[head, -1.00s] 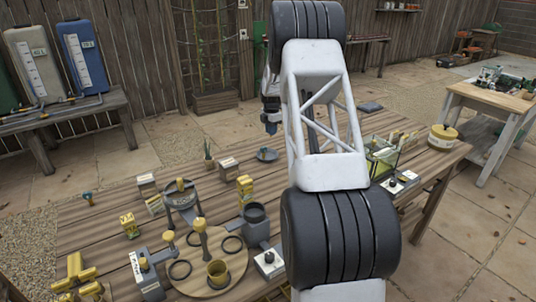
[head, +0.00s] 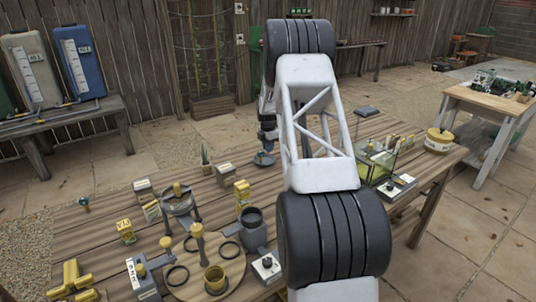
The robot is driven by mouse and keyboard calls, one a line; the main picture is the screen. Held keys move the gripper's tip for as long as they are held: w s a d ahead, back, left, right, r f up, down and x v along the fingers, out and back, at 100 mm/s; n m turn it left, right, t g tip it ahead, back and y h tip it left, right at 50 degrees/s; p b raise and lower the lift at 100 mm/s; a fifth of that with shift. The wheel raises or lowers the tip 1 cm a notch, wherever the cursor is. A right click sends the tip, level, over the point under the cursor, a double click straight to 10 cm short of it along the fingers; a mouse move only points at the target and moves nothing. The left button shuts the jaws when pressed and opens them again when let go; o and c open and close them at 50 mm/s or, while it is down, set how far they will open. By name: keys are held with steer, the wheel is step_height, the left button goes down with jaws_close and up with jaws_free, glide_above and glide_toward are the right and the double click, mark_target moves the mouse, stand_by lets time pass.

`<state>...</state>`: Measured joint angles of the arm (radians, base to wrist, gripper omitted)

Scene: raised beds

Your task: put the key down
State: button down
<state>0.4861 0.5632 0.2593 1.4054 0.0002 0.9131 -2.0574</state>
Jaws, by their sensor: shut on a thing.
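My gripper (head: 266,147) is low over the far middle of the wooden table, just left of my white arm link. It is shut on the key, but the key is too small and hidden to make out. A small blue-grey dish (head: 264,160) lies on the table right below the gripper. I cannot tell whether the gripper or key touches it.
Yellow and grey boxes (head: 243,191) and a round wooden board (head: 222,272) with rings and a yellow cup stand nearer. My arm hides the table's middle.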

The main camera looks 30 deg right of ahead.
steer(key=shift+f, duration=1.8)
steer(key=shift+f, duration=0.15)
steer(key=c, duration=1.4)
jaws_free()
step_height(320, 180, up, 12)
steer(key=shift+r, duration=0.15)
